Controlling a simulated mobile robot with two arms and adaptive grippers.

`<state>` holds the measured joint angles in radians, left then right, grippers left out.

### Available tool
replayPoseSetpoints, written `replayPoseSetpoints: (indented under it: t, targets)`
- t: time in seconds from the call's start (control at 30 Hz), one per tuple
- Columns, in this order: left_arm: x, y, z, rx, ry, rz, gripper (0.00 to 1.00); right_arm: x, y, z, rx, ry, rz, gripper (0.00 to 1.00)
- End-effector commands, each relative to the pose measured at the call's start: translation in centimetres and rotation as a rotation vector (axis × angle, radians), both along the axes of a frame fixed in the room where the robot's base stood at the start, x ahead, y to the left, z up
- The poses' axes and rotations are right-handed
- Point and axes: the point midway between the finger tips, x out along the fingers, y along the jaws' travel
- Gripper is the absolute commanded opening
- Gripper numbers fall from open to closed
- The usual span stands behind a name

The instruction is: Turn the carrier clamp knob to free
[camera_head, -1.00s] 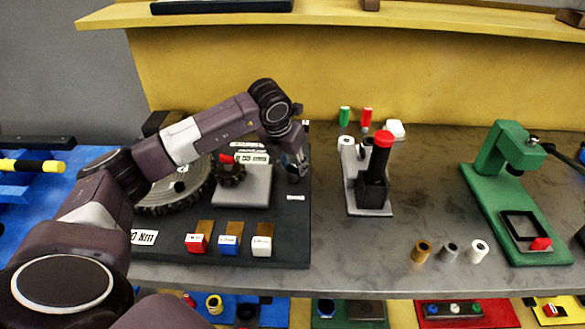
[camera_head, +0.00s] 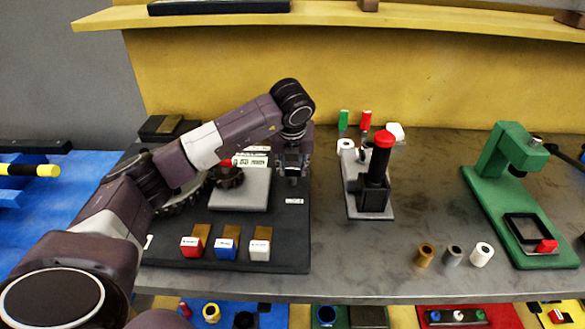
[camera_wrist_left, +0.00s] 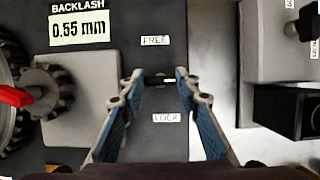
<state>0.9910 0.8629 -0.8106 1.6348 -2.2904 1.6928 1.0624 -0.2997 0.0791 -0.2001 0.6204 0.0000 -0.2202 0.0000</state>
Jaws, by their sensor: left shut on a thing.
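The carrier clamp knob (camera_wrist_left: 160,80) is a small dark knob on the dark base plate in the left wrist view. Its white pointer mark points right, between the FREE label (camera_wrist_left: 155,41) above and the LOCK label (camera_wrist_left: 167,117) below. My left gripper (camera_wrist_left: 166,79) is shut on the knob, one blue-padded finger on each side. In the head view my left gripper (camera_head: 292,176) points down at the right part of the base plate (camera_head: 297,240) and hides the knob. My right gripper is not in view.
Left of the knob are a grey block (camera_head: 240,195), a dark gear (camera_head: 228,177) and a backlash display reading 0.55 mm (camera_wrist_left: 80,27). Three coloured blocks sit in front. A black press with a red top (camera_head: 384,139) stands right. A green press (camera_head: 495,160) is farther right.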

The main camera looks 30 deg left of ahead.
Motion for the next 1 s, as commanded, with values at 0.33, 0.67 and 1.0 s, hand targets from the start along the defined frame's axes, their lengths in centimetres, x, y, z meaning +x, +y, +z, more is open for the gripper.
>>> replayPoseSetpoints:
  t: [0.33,0.67,1.0]
  targets:
    - [0.1,0.1,0.2,0.0,-0.005,0.003,0.37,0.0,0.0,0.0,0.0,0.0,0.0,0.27]
    - [0.0,0.0,0.0,0.0,-0.001,0.002,0.48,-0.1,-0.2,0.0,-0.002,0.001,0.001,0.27]
    - [-1.1,-0.8,3.9,0.001,-0.007,0.0,0.48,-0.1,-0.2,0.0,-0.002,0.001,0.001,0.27]
